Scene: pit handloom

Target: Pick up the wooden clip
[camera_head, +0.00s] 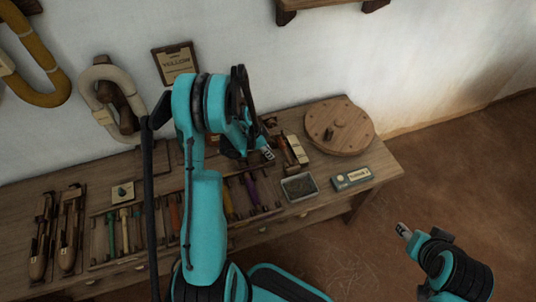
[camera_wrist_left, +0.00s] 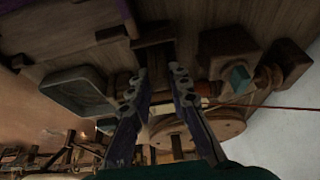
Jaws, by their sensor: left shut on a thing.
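My left gripper (camera_head: 266,153) reaches down over the bench, its fingertips near the dark wooden tools right of centre. In the left wrist view my left gripper (camera_wrist_left: 162,72) has its two fingers a little apart, shut on a dark wooden piece (camera_wrist_left: 157,55) between the tips. I take this piece for the wooden clip; it is dim and partly hidden by the fingers. In the head view the arm and gripper hide it. My right gripper (camera_head: 403,230) is away from the bench, over the floor at the lower right; its opening is too small to judge.
A round wooden disc (camera_head: 355,119) lies at the bench's right end. A grey tray (camera_head: 299,187) and a teal labelled box (camera_head: 352,178) lie near the front edge. A rack with several coloured tools (camera_head: 124,228) lies to the left. Yarn hanks (camera_head: 40,55) hang on the wall.

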